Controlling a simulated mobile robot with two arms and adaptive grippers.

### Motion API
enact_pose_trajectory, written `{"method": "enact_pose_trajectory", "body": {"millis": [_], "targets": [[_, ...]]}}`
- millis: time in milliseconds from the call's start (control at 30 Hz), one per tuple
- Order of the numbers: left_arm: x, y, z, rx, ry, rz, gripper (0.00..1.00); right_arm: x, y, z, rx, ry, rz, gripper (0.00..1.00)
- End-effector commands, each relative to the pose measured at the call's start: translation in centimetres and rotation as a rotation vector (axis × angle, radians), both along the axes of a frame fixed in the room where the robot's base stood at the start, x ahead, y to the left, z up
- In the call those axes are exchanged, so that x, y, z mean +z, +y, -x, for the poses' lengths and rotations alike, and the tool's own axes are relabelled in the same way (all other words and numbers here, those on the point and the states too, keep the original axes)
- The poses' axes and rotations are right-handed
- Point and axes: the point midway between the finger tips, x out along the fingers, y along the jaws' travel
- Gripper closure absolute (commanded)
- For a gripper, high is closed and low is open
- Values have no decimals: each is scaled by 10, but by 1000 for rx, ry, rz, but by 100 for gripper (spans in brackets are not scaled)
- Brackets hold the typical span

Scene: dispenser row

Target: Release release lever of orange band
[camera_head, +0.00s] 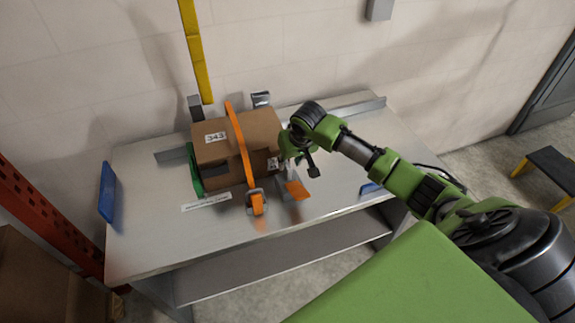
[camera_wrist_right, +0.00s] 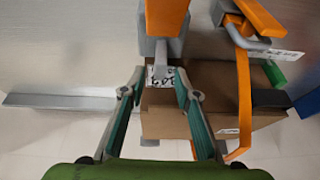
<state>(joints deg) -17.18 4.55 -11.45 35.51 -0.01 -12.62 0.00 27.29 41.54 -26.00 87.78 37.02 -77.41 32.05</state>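A cardboard box (camera_head: 262,128) stands on the metal table, with an orange band (camera_head: 241,142) running over it. The band's orange lever with a grey buckle (camera_head: 257,203) is at the box's front; it also shows at the top of the right wrist view (camera_wrist_right: 258,18). A second orange flap on a grey post (camera_head: 298,190) stands right of it, also in the wrist view (camera_wrist_right: 166,18). My right gripper (camera_head: 298,164) is at the box's right side. My left gripper is not in view.
A green part (camera_head: 193,168) is at the box's left side, and a blue panel (camera_head: 107,192) is at the table's left edge. Grey rails and a wall are behind.

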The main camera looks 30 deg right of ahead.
Motion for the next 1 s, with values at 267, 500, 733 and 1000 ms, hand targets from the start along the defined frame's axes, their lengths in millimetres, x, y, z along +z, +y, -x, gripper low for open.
{"method": "enact_pose_trajectory", "body": {"millis": [267,500,733,1000], "targets": [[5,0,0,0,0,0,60,-36,-2,-15,-1,1,-1,71],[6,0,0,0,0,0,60,-47,-4,-20,0,-1,0,71],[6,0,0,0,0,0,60,-47,-3,-20,1,-2,1,71],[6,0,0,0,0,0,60,-47,-4,-20,0,-2,1,100]]}}
